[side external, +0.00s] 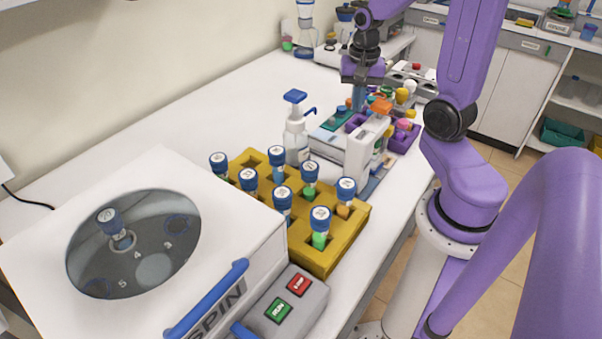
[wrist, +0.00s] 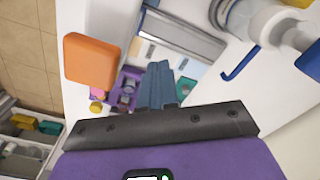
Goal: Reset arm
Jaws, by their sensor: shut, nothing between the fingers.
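My gripper (side external: 358,97) hangs over the back part of the bench in the side external view, fingers pointing down. In the wrist view its blue-grey fingers (wrist: 157,84) are together, with nothing between them. It is above the area of a purple rack (side external: 403,137) and a white device with an orange top (side external: 381,104). The orange top also shows in the wrist view (wrist: 90,60), left of the fingers. My purple arm reaches in from the right.
A yellow rack (side external: 323,262) holds several blue-capped tubes. The white centrifuge (side external: 225,200) stands at front left, with a grey control box (side external: 283,312) beside it. A white pump bottle (side external: 296,135) stands behind the rack. The bench along the wall at left is clear.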

